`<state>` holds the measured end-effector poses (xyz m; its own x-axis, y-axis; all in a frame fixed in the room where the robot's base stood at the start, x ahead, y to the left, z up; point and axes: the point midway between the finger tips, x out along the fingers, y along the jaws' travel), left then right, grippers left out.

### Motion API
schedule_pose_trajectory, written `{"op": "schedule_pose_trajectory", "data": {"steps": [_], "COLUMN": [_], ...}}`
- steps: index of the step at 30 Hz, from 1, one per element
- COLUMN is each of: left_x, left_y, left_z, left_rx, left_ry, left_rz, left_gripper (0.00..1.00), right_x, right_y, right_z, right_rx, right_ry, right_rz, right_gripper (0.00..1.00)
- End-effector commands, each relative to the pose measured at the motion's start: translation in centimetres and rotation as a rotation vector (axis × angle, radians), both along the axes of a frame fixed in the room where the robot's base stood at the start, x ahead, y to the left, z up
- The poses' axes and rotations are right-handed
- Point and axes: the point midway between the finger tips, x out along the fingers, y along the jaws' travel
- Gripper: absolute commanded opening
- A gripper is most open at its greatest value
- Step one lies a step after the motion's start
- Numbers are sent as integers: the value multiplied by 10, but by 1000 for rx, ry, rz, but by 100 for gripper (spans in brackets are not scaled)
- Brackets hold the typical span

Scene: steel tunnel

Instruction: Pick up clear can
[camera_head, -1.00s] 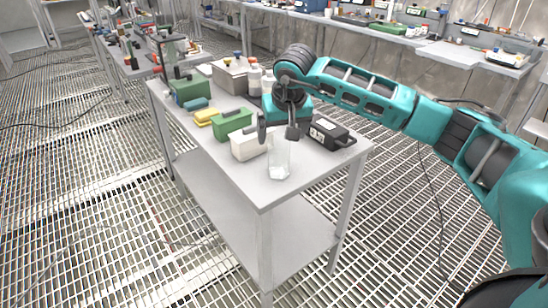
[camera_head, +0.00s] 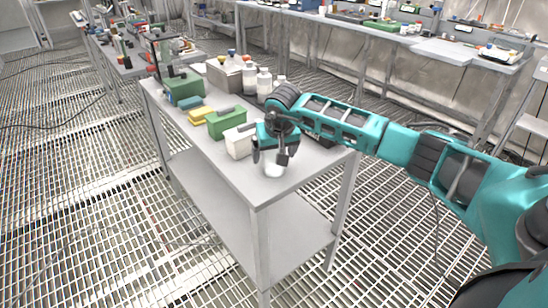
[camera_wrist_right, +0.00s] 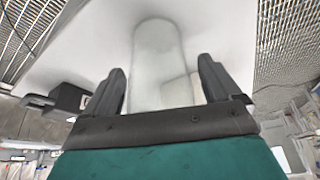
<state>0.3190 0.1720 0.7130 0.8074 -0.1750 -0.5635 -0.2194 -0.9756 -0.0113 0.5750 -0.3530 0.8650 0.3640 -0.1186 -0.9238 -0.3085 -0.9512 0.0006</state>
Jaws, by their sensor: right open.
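The clear can (camera_head: 274,170) stands upright near the front corner of the grey table (camera_head: 262,192). Its lower part shows below my right gripper (camera_head: 269,158) in the head view; the gripper hides its upper part. In the right wrist view the clear can (camera_wrist_right: 158,65) is a translucent cylinder between the two dark fingers of my right gripper (camera_wrist_right: 162,85). The fingers are open, one on each side of the can, with a gap on both sides. My left gripper is not in view.
A white box (camera_head: 239,142) stands close to the left of the can, with a green box (camera_head: 225,122) behind it. A black box (camera_head: 322,138) is partly hidden behind my right arm. White bottles (camera_head: 264,82) stand farther back. The table's front edge is near the can.

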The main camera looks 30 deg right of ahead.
Motion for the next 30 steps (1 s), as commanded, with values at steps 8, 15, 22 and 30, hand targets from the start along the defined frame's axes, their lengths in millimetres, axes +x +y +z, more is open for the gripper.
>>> {"op": "schedule_pose_trajectory", "data": {"steps": [8,15,22,30], "left_x": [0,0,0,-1], "left_y": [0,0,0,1], "left_z": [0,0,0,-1], "left_rx": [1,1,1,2], "left_ry": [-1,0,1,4], "left_rz": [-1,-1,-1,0], "left_gripper": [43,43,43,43], "right_x": [0,0,0,1], "right_y": [0,0,0,0], "right_z": [1,1,1,11], "right_rx": [0,0,0,0], "right_ry": [0,0,-1,-3], "right_rz": [-1,-1,-1,-1], "right_gripper": [67,44,34,34]}}
